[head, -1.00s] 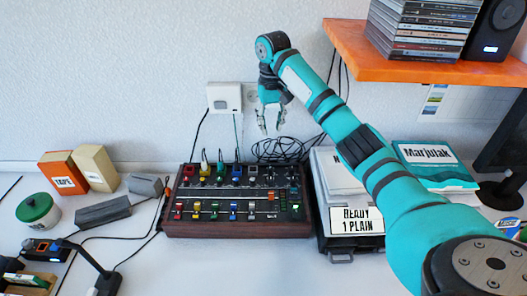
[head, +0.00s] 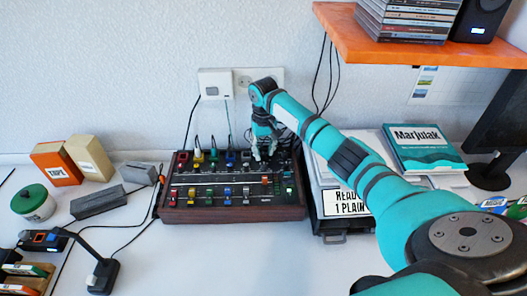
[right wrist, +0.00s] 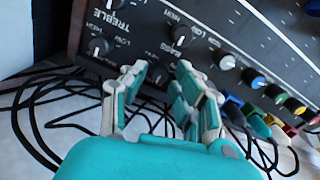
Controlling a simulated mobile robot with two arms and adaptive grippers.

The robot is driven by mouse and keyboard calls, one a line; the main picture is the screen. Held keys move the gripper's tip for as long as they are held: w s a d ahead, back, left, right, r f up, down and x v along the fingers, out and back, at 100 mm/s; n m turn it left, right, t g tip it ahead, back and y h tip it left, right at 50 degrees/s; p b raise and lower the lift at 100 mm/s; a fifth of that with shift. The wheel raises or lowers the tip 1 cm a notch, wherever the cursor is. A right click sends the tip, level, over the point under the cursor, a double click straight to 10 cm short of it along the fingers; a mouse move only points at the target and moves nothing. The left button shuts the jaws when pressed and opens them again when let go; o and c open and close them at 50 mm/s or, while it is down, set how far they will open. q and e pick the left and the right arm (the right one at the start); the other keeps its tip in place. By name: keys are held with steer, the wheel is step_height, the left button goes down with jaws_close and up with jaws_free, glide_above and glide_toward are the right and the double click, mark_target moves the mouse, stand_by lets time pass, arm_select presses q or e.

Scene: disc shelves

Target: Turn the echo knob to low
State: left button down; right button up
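The mixer (head: 235,214) is a dark box with a wooden front, standing on the desk with several coloured knobs and sliders on its top. My right gripper (head: 265,155) is over its back right part, pointing down. In the right wrist view the gripper (right wrist: 161,68) is open, its two fingers apart close to the panel. A dark knob (right wrist: 158,75) shows between the fingertips; contact cannot be told. Two more knobs, one by the TREBLE lettering (right wrist: 99,46) and one by the BASS lettering (right wrist: 181,36), show pale pointers. I cannot read an echo label. My left gripper is not in view.
Black cables (right wrist: 60,105) lie behind the mixer. A black case (head: 345,226) with a "READY 1 PLAIN" label stands close on its right. Grey blocks (head: 98,205) and boxes (head: 57,164) are to its left. An orange shelf (head: 400,50) hangs above right.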

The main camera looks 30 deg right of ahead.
steer(key=shift+f, duration=0.5)
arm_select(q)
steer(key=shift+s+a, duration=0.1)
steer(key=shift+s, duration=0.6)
arm_select(e)
jaws_close()
steer(key=shift+r+n+p, duration=0.25)
steer(key=shift+n+p, duration=0.55)
steer(key=shift+p, duration=0.2)
steer(key=shift+f+n+p, duration=0.1)
steer(key=shift+n+p, duration=0.45)
steer(key=shift+n, duration=0.45)
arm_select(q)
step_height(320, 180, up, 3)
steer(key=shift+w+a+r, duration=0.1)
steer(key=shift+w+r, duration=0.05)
arm_select(e)
steer(key=shift+f+n, duration=0.15)
steer(key=shift+n, duration=0.45)
jaws_free()
